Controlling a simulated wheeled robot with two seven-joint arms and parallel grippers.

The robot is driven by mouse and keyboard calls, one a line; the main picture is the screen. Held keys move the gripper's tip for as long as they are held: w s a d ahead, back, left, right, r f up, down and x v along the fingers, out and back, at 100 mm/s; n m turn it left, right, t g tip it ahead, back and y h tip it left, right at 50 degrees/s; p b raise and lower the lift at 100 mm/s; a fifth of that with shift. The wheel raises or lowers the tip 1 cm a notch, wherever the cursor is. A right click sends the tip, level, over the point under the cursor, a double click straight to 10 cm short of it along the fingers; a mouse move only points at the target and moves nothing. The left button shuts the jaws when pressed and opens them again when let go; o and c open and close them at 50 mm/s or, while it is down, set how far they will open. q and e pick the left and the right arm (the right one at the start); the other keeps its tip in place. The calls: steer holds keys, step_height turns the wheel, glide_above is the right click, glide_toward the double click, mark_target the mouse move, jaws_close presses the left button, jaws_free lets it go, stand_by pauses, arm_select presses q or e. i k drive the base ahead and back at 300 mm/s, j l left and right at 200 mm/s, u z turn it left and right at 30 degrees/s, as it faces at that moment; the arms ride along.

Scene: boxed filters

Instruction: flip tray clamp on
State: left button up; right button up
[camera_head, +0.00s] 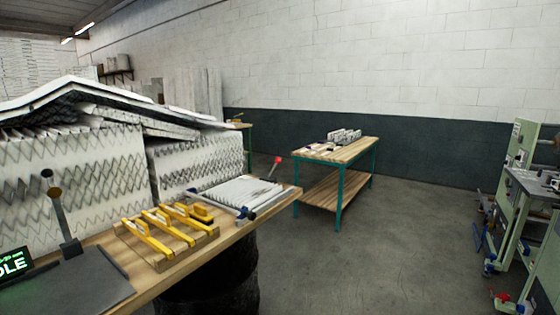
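A tray (206,199) holding a white pleated filter (243,193) sits near the far right end of the wooden bench. A clamp lever with a red knob (277,160) sticks up at the tray's right side, tilted up and to the right. Small blue and black parts show at the tray's corners. I cannot tell from here whether the clamp grips the filter. Neither of my grippers is in this view.
Yellow bars on a wooden board (168,236) lie left of the tray. A dark plate with an upright lever (60,215) and a green-lit display (14,262) stand nearer left. Filter stacks (75,175) rise behind. A green-legged table (350,150) stands beyond open floor; machinery (520,190) is at right.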

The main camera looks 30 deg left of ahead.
mark_target(278, 160)
steer(key=i+u, duration=0.1)
steer(key=u, duration=1.25)
steer(key=i+l+u, duration=0.15)
steer(key=l+u, duration=0.25)
steer(key=i+l+u, duration=0.15)
steer(key=u, duration=0.25)
steer(key=l+u, duration=0.4)
steer(key=i+l+u, duration=0.1)
steer(key=l+u, duration=0.25)
steer(key=k+l+u, duration=0.15)
steer(key=l, duration=1.3)
steer(key=i, duration=0.05)
